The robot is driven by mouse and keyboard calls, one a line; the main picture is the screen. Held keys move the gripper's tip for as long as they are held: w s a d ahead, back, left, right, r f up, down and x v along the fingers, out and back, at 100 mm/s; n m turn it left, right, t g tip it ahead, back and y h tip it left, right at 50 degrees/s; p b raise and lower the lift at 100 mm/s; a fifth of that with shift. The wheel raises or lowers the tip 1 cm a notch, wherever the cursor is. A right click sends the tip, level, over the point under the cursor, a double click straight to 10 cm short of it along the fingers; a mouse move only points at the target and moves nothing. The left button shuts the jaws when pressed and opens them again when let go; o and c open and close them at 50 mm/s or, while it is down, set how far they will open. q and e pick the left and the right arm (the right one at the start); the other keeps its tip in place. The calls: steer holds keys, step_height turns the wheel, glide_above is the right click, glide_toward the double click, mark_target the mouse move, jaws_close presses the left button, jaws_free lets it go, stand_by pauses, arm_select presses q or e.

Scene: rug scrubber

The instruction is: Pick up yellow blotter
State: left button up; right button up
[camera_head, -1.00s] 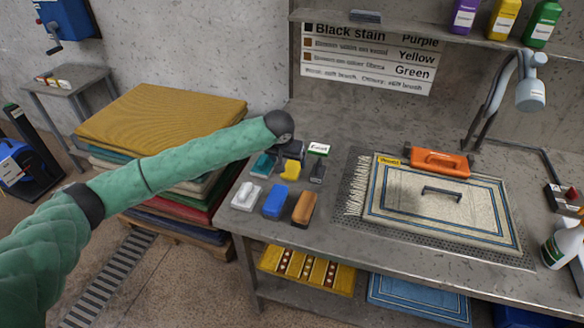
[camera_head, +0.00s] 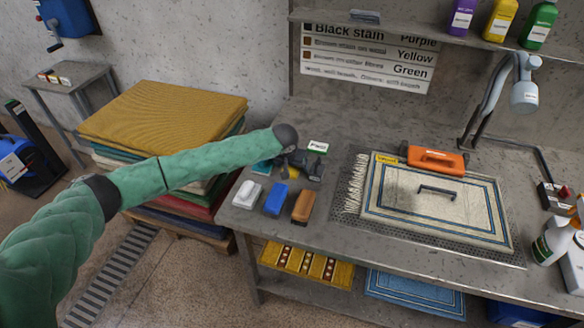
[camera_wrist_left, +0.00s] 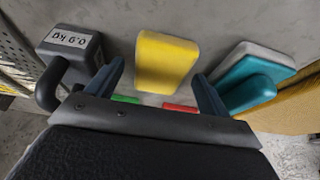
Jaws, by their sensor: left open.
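The yellow blotter (camera_wrist_left: 167,62) shows clearly in the left wrist view, lying on the workbench (camera_head: 325,235). In the head view it is largely hidden by my gripper. My left gripper (camera_head: 296,166) is over the blotter spot at the bench's left part. In the left wrist view its two dark fingers are open, one on either side of the blotter's near end, with visible gaps, and nothing is held. My right gripper is not in view.
A teal blotter (camera_wrist_left: 250,78) and a dark 0.9 kg weight (camera_wrist_left: 70,55) flank the yellow one. White (camera_head: 247,194), blue (camera_head: 276,199) and orange-brown (camera_head: 303,206) brushes lie in front.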

arm_select(q)
steer(key=shift+f, duration=0.15)
steer(key=shift+c, duration=0.4)
steer(key=c, duration=1)
